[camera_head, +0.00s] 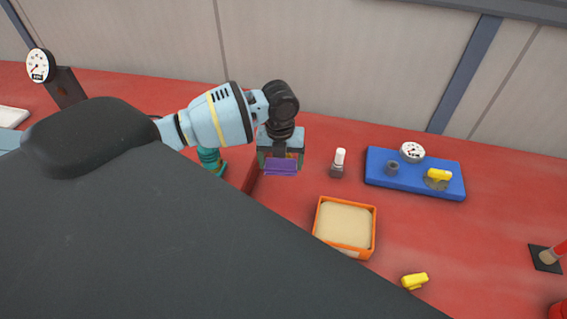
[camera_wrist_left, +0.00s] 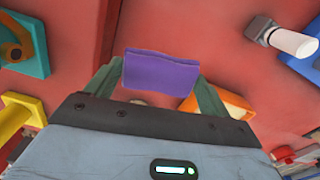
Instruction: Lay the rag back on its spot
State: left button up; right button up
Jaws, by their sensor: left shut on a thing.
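A purple rag (camera_head: 281,167) is held by my left gripper (camera_head: 280,160) above the red bench, left of the orange tray. In the left wrist view the rag (camera_wrist_left: 160,74) sits between the two green fingers of my left gripper (camera_wrist_left: 158,80). The gripper is shut on it. I cannot make out a marked spot for the rag. My right gripper is not in view.
An orange tray (camera_head: 317,222) with a pale filling stands on the red bench (camera_head: 470,235). A yellow piece (camera_head: 414,281) lies in front. My dark arm hides the lower left.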

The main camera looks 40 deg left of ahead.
pick_arm(q)
jog(key=s+d+r+n, duration=0.3)
jog(key=d+r+n, duration=0.2)
jog(key=n, duration=1)
jog(key=s+d+r+n, duration=0.4)
jog(key=d+r+n, duration=0.1)
jog(key=n, duration=0.9)
jog(key=shift+d+r+n, duration=0.2)
jog(key=shift+r+n, duration=0.05)
jog(key=shift+n, duration=0.15)
jog(key=shift+d, duration=0.15)
